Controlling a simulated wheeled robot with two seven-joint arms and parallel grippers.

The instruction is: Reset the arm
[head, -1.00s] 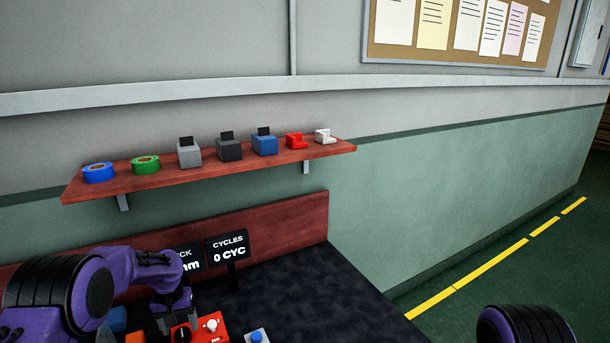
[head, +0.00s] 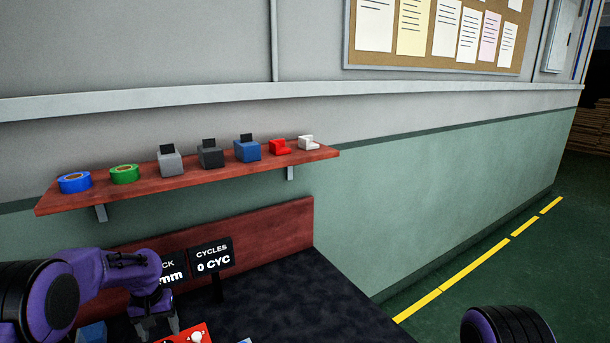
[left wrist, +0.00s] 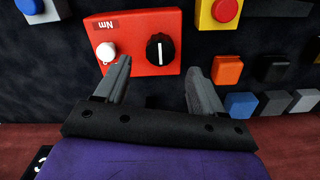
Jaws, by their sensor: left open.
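My left arm, purple and black, comes in at the lower left of the head view. Its gripper (head: 160,326) points down over the dark bench top, beside a red box (head: 192,335) cut off by the frame's lower edge. In the left wrist view the gripper (left wrist: 158,70) is open, its two grey fingers apart with nothing between them. The red box (left wrist: 140,62) lies just past the fingertips, with a white knob, a black dial and an "Nm" label. I cannot tell whether the fingers touch it. Part of my right arm shows at the lower right; its gripper is hidden.
A red shelf (head: 230,167) holds tape rolls and small blocks above the bench (head: 295,300). A display reading "0 CYC" (head: 211,256) stands behind the gripper. The wrist view shows a yellow box (left wrist: 214,22), an orange block (left wrist: 228,70) and several dark, blue and grey blocks.

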